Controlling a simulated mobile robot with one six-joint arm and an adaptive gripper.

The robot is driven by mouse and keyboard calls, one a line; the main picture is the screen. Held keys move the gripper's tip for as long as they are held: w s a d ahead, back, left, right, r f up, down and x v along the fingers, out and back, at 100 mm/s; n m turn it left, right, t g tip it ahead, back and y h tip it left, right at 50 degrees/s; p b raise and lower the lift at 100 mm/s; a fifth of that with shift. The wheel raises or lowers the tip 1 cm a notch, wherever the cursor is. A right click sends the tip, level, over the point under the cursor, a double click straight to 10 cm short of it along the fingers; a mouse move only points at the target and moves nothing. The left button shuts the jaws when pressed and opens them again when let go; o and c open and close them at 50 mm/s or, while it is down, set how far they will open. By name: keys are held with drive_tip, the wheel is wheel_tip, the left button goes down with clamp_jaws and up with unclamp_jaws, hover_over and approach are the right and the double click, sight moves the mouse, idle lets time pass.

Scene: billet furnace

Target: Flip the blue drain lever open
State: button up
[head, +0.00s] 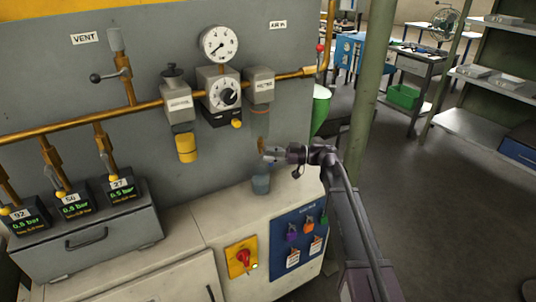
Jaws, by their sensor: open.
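My gripper (265,153) is open, at the end of my arm reaching in from the right. It is in front of the grey panel, below the right-hand grey unit (260,85) on the brass pipe. A small brownish piece shows at its fingertips; I cannot tell whether it touches them. A small blue-grey cup (261,184) stands on the cabinet top just under the gripper. I cannot clearly make out the blue drain lever; a small bluish patch shows between the gripper and the cup, but what it is is too small to tell.
A brass pipe (150,106) crosses the panel, with a round gauge (220,43), a dial unit (226,92) and a yellow-bowled unit (186,147). A grey box (90,235) stands at left. A green post (371,90) rises to the right of the gripper. The cabinet top between is clear.

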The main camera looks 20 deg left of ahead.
drive_tip(key=shift+s+a, duration=0.1)
drive_tip(key=shift+a, duration=0.2)
clamp_jaws()
drive_tip(key=shift+f+b, duration=0.15)
drive_tip(key=shift+b, duration=0.25)
drive_tip(key=shift+s+f+m+y+b, duration=0.15)
drive_tip(key=shift+m+y+b, duration=0.35)
drive_tip(key=shift+y+b, duration=0.5)
drive_tip(key=shift+a+r+m+b, duration=0.1)
drive_tip(key=shift+r+m+b, duration=0.25)
drive_tip(key=shift+b, duration=0.3)
drive_tip(key=shift+f+y, duration=0.1)
drive_tip(key=shift+y, duration=0.2)
